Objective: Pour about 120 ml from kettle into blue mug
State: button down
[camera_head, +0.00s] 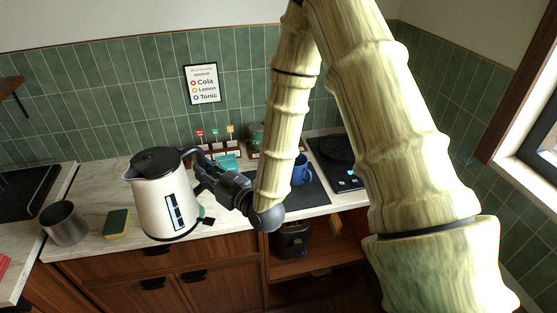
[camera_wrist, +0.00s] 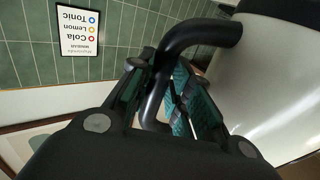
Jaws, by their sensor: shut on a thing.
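The kettle (camera_head: 158,195) is cream white with a black lid and a dark level window on its side. It looks close to upright, over the front edge of the counter. My gripper (camera_head: 203,172) is shut on its black handle, to the right of the body. In the wrist view my gripper's fingers (camera_wrist: 166,95) lie on both sides of the handle, with the kettle body (camera_wrist: 270,75) at the right. The blue mug (camera_head: 301,172) stands on a dark mat to the right, behind my arm and partly hidden by it. The mug's contents cannot be seen.
A grey metal cup (camera_head: 63,223) and a yellow-green sponge (camera_head: 116,223) are on the counter at left. A black hob plate (camera_head: 338,158) is right of the mug. A wooden rack (camera_head: 222,148) stands by the tiled wall, below a framed sign (camera_head: 202,84).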

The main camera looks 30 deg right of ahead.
aim_at(301, 169)
jog(key=i, duration=0.95)
jog(key=z, duration=1.85)
